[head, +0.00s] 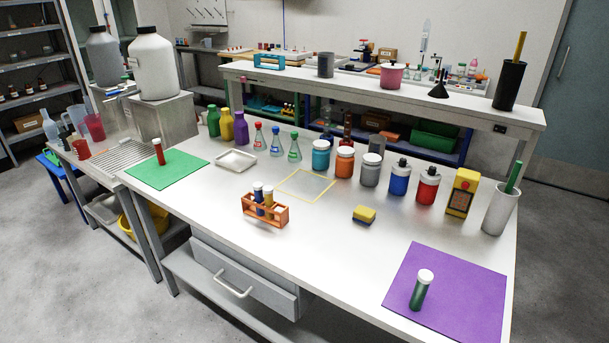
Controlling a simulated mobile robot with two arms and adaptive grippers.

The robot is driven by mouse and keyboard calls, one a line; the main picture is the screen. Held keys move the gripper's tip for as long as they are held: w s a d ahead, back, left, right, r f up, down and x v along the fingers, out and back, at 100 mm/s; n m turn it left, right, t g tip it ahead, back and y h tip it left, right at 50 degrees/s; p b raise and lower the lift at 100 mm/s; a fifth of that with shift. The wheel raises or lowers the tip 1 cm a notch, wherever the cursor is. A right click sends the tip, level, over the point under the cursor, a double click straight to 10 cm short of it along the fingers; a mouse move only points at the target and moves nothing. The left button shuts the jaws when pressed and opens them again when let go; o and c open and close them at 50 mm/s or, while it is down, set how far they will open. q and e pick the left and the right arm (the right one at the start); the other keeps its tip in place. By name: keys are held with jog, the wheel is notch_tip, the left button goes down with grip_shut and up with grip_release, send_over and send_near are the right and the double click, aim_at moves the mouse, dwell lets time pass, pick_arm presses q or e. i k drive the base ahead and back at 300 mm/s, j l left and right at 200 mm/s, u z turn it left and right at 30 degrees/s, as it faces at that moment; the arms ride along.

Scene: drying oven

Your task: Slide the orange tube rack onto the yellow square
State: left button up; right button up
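The orange tube rack (275,218) stands upright on the white bench, left of its middle, near the front edge. The yellow square (322,198) is a thin yellow outline on the bench top, behind and to the right of the rack. The rack is apart from the outline, and the square is empty. Neither of my grippers shows in the head view.
A yellow and blue sponge (363,215) lies right of the square. Bottles, jars and flasks line the back, including a teal jar (321,155) behind the square. A white tray (236,160) is left. Green (168,171) and purple (465,291) mats each bear a tube.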

aim_at(265, 209)
jog(key=i+j+z, duration=0.2)
jog(key=j+z, duration=0.25)
jog(key=i+j+z, duration=0.15)
jog(key=j+z, duration=0.15)
jog(key=z, duration=0.15)
jog(key=i+j+z, duration=0.1)
jog(key=j, duration=0.6)
jog(key=i+j, duration=0.15)
jog(key=j, duration=0.55)
jog(key=i+j+z, duration=0.15)
jog(key=j, duration=0.55)
jog(key=i+j+z, duration=0.1)
jog(key=j, duration=0.65)
